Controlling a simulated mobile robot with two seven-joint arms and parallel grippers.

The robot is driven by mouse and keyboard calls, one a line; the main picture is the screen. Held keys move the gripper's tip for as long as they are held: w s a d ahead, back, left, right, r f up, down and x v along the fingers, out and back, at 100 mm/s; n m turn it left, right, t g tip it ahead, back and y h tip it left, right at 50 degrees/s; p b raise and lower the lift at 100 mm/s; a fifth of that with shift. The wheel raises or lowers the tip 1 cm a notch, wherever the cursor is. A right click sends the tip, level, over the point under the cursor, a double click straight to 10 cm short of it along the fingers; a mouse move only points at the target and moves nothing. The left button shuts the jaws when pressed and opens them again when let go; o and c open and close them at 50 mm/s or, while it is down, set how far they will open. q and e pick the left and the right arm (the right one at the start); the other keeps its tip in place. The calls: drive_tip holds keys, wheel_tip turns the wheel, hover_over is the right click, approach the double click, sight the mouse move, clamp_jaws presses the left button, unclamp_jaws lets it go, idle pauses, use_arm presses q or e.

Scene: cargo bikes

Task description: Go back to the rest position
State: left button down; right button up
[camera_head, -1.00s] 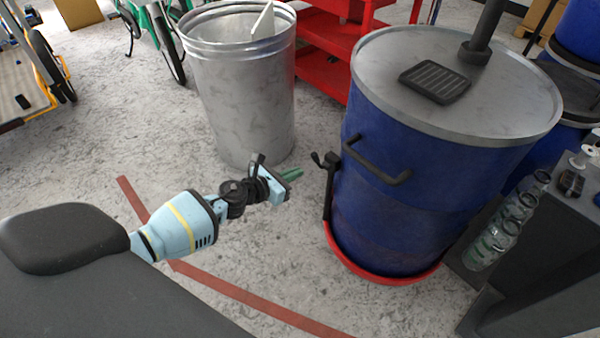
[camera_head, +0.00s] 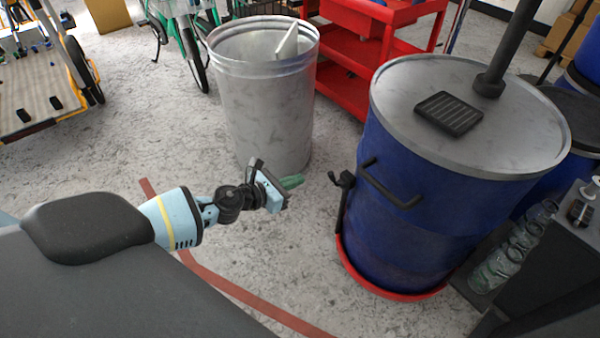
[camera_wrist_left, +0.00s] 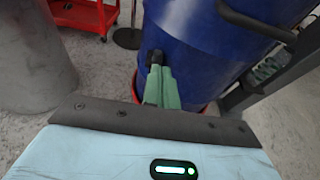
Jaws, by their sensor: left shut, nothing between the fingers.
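My left gripper (camera_head: 291,182) has green fingers and sits at the end of a light blue arm, over the floor between the metal bin and the blue drum. Its fingers are shut together and hold nothing. In the left wrist view the shut green fingers (camera_wrist_left: 162,88) point toward the blue drum, with floor showing around. My right gripper is not in view.
An open metal bin (camera_head: 265,110) stands behind my left gripper. A blue drum (camera_head: 400,225) with a grey lid stands to its right on a red base. A red shelf cart (camera_head: 340,55) is behind. Clear bottles (camera_head: 510,250) are at right. A cargo bike (camera_head: 50,85) is at far left.

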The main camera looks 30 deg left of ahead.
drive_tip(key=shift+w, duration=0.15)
